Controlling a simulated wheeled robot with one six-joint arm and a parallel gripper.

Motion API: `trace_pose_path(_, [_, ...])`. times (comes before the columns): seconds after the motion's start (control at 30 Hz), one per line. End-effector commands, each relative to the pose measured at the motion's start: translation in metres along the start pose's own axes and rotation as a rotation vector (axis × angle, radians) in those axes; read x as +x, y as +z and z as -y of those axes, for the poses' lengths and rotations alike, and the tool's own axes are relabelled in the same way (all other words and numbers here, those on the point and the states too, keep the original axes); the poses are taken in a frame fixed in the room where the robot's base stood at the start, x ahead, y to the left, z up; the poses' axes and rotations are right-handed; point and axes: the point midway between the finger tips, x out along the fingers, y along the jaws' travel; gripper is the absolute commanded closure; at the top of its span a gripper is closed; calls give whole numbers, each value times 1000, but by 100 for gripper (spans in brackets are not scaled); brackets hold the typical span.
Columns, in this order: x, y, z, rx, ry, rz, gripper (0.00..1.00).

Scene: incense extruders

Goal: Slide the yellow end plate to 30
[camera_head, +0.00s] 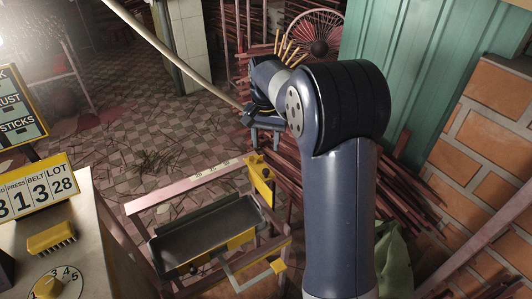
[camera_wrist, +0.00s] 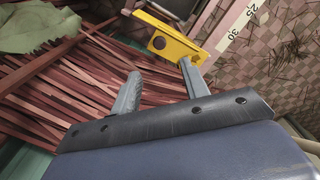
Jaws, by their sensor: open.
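The yellow end plate (camera_head: 262,180) stands upright at the right end of the pale rail, beside the dark tray (camera_head: 205,235). In the wrist view the yellow plate (camera_wrist: 165,40), with a dark round spot, lies just beyond my fingertips. The scale (camera_wrist: 240,25) there shows 25 and 30, with 30 nearer the plate. I cannot read the plate's exact position on it. My gripper (camera_head: 265,142) is above and behind the plate in the head view. In the wrist view my gripper (camera_wrist: 159,68) is open and empty, its right fingertip close to the plate; contact cannot be told.
A counter at the left carries a number sign (camera_head: 38,190), a yellow block (camera_head: 50,238) and a dial (camera_head: 48,286). Bundles of reddish sticks (camera_wrist: 70,85) lie beside the rail. A brick wall (camera_head: 475,130) stands at the right. The tiled floor (camera_head: 130,120) is mostly open.

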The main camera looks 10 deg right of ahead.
Motion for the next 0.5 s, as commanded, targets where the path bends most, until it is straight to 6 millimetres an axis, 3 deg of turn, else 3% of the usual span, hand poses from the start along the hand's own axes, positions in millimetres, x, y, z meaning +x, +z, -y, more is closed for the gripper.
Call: trace_pose_path(0.5, [86, 1, 0, -1, 2, 3, 57])
